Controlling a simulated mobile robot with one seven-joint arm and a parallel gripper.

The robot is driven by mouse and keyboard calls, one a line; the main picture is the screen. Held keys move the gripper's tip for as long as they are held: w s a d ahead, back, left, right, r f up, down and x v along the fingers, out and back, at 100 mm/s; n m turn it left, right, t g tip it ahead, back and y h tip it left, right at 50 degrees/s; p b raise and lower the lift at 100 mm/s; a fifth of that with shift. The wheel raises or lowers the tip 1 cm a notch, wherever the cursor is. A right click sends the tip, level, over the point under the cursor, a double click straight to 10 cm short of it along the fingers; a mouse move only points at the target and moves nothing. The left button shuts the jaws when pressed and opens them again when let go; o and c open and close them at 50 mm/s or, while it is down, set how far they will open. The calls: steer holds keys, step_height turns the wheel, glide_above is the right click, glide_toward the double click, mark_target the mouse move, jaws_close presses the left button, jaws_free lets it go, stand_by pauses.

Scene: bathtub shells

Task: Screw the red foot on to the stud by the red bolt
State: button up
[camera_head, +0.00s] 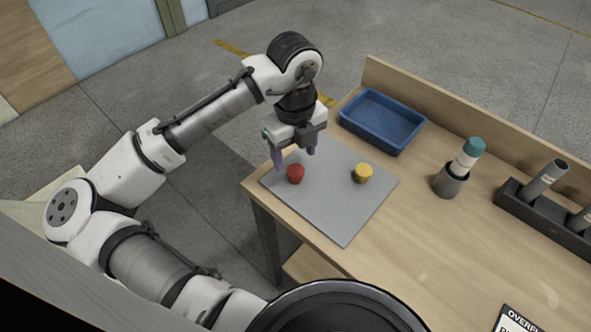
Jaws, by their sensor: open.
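A small red round piece (295,174), which looks like the red foot, rests on the grey mat (340,222) near the mat's left side. My gripper (294,158) is open and points down just above and behind the red piece. Its two purplish fingers are apart with nothing seen between them. I cannot tell whether the fingertips reach the level of the red piece. The stud and the red bolt are not visible in this view.
A yellow round piece (363,173) sits on the mat to the right. A blue tray (382,121) stands behind the mat. A teal-capped bottle stands in a grey holder (450,182). A dark rack (545,217) holds grey tubes at the right. A printed sign (515,321) lies near the front.

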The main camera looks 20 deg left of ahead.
mark_target(296, 170)
steer(key=shift+w+f+p, duration=0.15)
steer(key=shift+f+p, duration=0.2)
steer(key=shift+f, duration=1.3)
steer(key=shift+w+f+p, duration=0.1)
steer(key=shift+f+p, duration=0.2)
steer(key=shift+f, duration=1.35)
steer(key=c, duration=1.1)
steer(key=shift+r, duration=0.1)
